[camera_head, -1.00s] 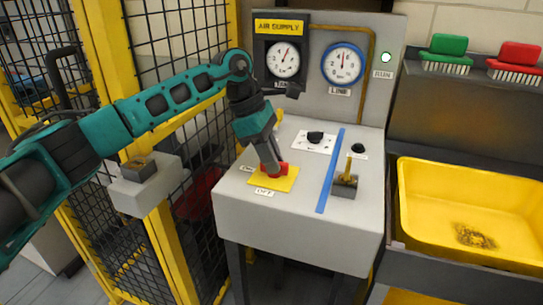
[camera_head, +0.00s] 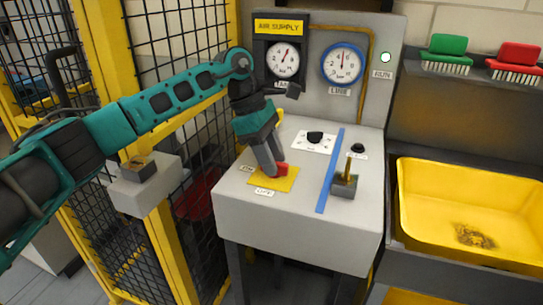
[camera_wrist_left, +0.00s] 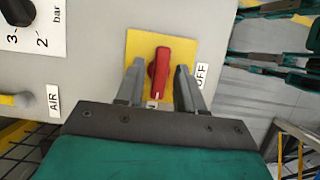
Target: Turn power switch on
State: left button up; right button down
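The power switch is a red rotary knob (camera_wrist_left: 158,73) on a yellow plate (camera_head: 284,184) on the top of the grey air supply console. An ON label (camera_head: 247,169) and an OFF label (camera_head: 265,191) lie beside the plate. My left gripper (camera_head: 275,170) reaches down over the plate, and its fingers partly hide the red knob (camera_head: 282,168). In the left wrist view, the left gripper (camera_wrist_left: 160,85) is open. One finger is on each side of the knob, with a visible gap to each. The knob stands lengthwise between the fingers. My right gripper is not in view.
A blue strip (camera_head: 331,175) separates the switch from a brass lever (camera_head: 348,170). A black knob (camera_head: 315,137) is behind. Two gauges stand on the back panel, with a pale RUN lamp (camera_head: 386,57). A yellow mesh fence (camera_head: 163,240) is left, a yellow bin (camera_head: 465,190) right.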

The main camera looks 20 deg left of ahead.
pick_arm(q)
jog(key=shift+o, duration=0.2)
jog(key=v, duration=1.3)
jog(key=shift+f, duration=0.1)
